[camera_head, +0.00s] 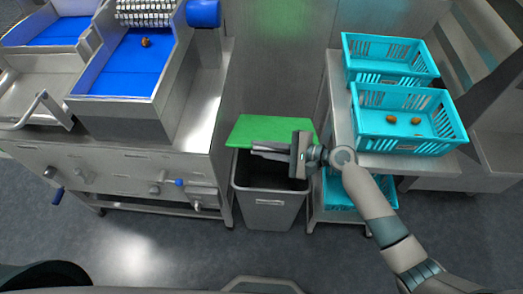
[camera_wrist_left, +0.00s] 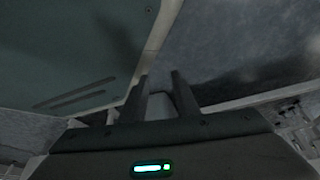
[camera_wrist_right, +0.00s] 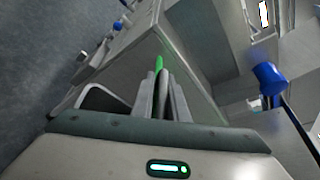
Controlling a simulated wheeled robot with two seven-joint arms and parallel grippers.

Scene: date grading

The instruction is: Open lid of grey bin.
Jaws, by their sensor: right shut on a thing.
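The grey bin (camera_head: 266,207) stands on the floor between the two steel benches. Its green lid (camera_head: 268,126) is raised at the back, and the dark inside of the bin shows below and in front of it. My right gripper (camera_head: 254,150) is over the bin at the lid's near edge. In the right wrist view its fingers (camera_wrist_right: 162,88) are close together with a strip of green lid (camera_wrist_right: 159,63) at their tips. My left gripper (camera_wrist_left: 158,85) shows only in its own wrist view, fingers apart, with no held thing visible between them.
A steel sorting machine with a blue belt (camera_head: 128,65) stands on the left. Teal crates (camera_head: 400,145) with a few dates stand on the right bench, beside my right arm. Another teal crate (camera_head: 345,192) is on the shelf below. Floor in front of the bin is clear.

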